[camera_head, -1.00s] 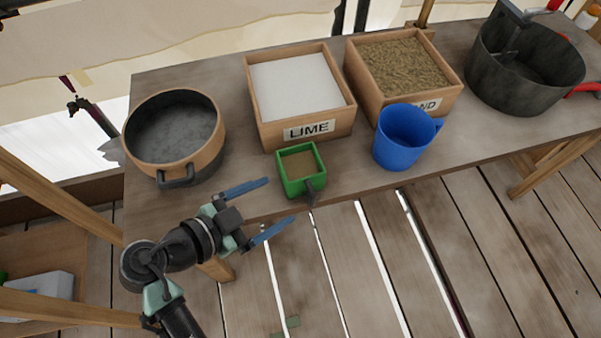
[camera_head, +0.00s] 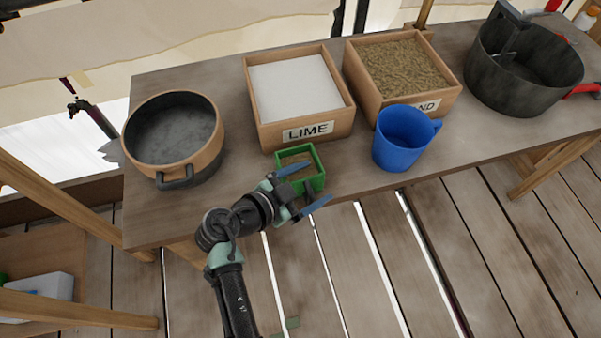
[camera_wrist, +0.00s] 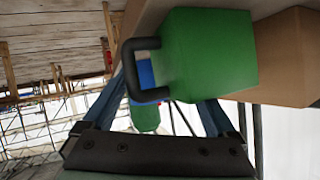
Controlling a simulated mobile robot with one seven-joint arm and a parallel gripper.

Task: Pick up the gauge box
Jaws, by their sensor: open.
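The gauge box is a small green open-topped box (camera_head: 318,181) with a dark handle. It stands on the table's front edge, in front of the LIME crate. My gripper (camera_head: 305,187) is open at the near side of the box, its blue fingers spread on either side of the handle. One finger covers part of the box's top in the head view. In the wrist view the green box (camera_wrist: 210,50) is close, and its black handle (camera_wrist: 142,72) lies in front of my spread fingers (camera_wrist: 168,105). I cannot tell whether a finger touches it.
The LIME crate (camera_head: 306,133) stands just behind the box, with the sand crate (camera_head: 373,108) beside it. A blue mug (camera_head: 399,150) is to the right. A dark wood-rimmed pot (camera_head: 194,167) is to the left. A large dark bucket (camera_head: 510,95) stands far right.

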